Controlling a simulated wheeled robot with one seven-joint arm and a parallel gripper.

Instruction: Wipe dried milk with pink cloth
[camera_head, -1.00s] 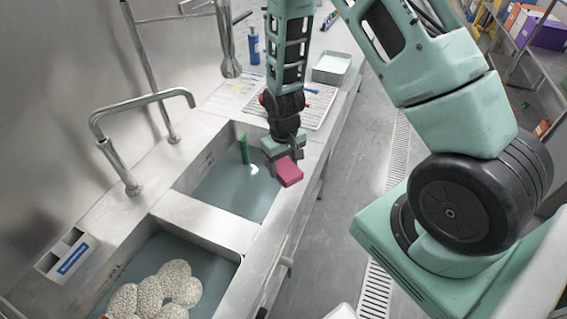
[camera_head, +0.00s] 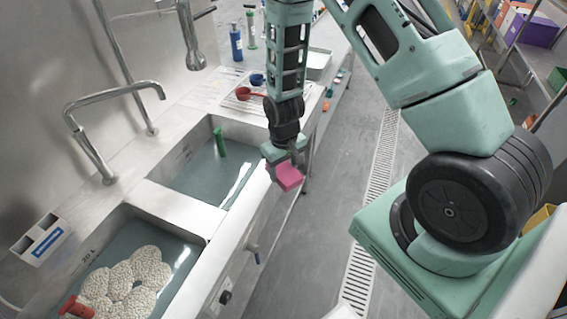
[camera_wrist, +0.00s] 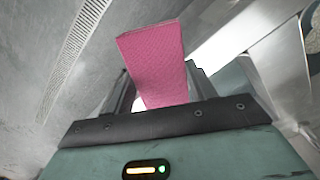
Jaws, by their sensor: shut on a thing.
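The pink cloth (camera_head: 289,177) is a folded block below my gripper (camera_head: 282,163) in the head view. My gripper is shut on it and holds it in the air, at the front edge of the sink counter, over or beside the floor side. In the wrist view the pink cloth (camera_wrist: 157,62) sticks out from between the fingers, with grey floor and a strip of metal counter behind it. I cannot make out any dried milk in these views.
Two sinks hold bluish water; a green thing (camera_head: 220,141) stands in the far one and pale round pieces (camera_head: 124,282) lie in the near one. A faucet (camera_head: 115,95) rises behind. A red scoop (camera_head: 246,93) lies on the drying rack.

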